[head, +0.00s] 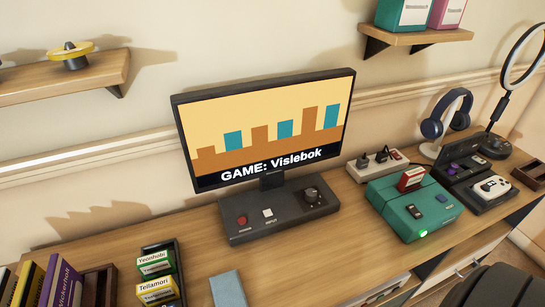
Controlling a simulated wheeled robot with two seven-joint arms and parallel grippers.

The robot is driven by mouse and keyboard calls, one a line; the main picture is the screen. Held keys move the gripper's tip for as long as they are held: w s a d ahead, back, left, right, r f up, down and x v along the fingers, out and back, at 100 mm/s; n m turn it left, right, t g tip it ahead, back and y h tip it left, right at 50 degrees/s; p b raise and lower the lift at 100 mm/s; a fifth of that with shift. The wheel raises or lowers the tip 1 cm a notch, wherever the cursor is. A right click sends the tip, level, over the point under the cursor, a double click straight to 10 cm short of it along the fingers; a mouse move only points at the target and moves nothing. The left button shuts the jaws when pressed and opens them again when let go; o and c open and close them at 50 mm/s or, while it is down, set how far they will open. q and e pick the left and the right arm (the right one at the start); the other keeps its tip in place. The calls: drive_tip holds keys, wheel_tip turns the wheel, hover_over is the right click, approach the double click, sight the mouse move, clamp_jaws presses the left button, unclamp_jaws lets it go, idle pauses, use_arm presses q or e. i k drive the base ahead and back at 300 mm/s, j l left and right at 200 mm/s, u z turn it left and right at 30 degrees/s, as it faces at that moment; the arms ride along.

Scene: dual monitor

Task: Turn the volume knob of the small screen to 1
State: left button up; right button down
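One flat screen (262,127) with a dark frame stands on the desk in the head view. It is lit and reads "GAME: Vislebok" under a blocky orange and blue picture. Its dark control base (285,218) carries a red button, a white button labelled INPUT and a round black knob (312,196) at the right end. The marks around the knob are too small to read, so its setting cannot be told. No second screen shows. Neither of my grippers is in view, and nothing touches the knob.
A teal console (413,207) with a red cartridge stands right of the base. Small boxes (157,264) and books stand at front left. Bare desk (213,262) lies before the base.

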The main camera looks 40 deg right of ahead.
sight(311, 194)
drive_tip(key=z, duration=1.4)
